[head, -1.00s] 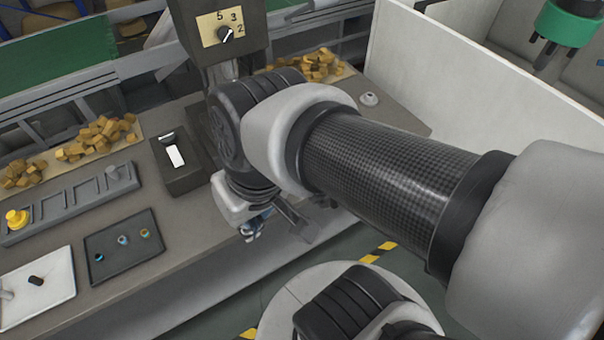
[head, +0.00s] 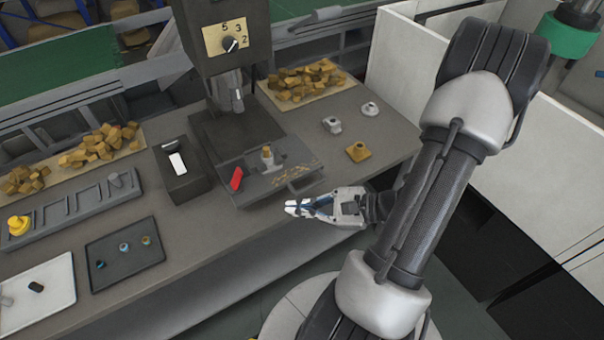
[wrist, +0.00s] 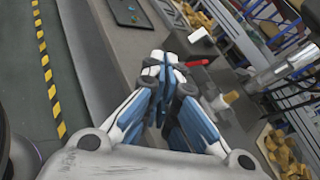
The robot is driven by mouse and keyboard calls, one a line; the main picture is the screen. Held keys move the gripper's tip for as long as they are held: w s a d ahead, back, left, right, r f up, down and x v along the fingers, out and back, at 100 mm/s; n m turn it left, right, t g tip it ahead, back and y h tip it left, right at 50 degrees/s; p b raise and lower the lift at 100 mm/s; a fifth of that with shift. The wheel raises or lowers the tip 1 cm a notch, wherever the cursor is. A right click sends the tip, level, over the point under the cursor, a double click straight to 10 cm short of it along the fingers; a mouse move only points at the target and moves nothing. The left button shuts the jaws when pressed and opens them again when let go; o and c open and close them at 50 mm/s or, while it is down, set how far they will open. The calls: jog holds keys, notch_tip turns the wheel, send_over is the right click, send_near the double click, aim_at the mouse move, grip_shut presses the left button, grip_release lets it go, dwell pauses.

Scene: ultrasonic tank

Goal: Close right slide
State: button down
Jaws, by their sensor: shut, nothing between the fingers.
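In the wrist view my closed fingertips (wrist: 163,64) are near the red piece (wrist: 196,63).
A black box with a white switch (head: 177,163) stands left of the machine. A grey rack (head: 75,206), a dark tray (head: 125,262) and a white tray (head: 40,297) are further left. Loose fittings (head: 357,151) stand at right. A white partition (head: 410,60) rises behind my arm.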

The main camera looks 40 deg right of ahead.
jog(key=s+d+f+m+t+h, duration=0.3)
jog(key=s+d+f+m+h, duration=0.5)
jog(key=d+f+m+h, duration=0.4)
jog(key=w+d+f+m+b, duration=0.1)
jog(key=w+d+f+b, duration=0.1)
jog(key=w, duration=1.1)
jog(key=shift+b, duration=0.45)
jog(key=shift+w, duration=0.1)
